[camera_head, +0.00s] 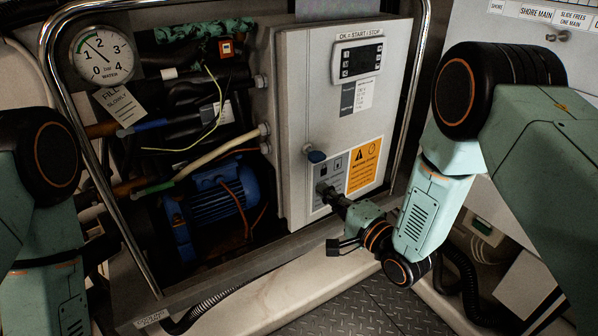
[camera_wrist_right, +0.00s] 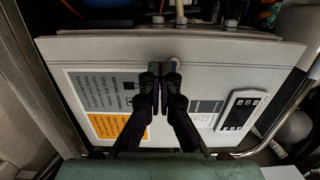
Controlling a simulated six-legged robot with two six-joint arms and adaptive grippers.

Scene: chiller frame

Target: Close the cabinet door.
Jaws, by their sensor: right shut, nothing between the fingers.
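How wide the gap is I cannot tell. My right gripper (camera_head: 326,191) is shut and empty at the lower part of the door face, over the grey label. Its closed fingertips (camera_wrist_right: 160,70) show against the door in the right wrist view; contact is unclear. My left gripper is out of view.
Left of the door is an open bay with a blue motor (camera_head: 212,205), hoses and a pressure gauge (camera_head: 103,55). A bent metal rail (camera_head: 68,135) frames the bay. A dark tread-plate floor (camera_head: 375,310) lies below. My left arm is at the left edge.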

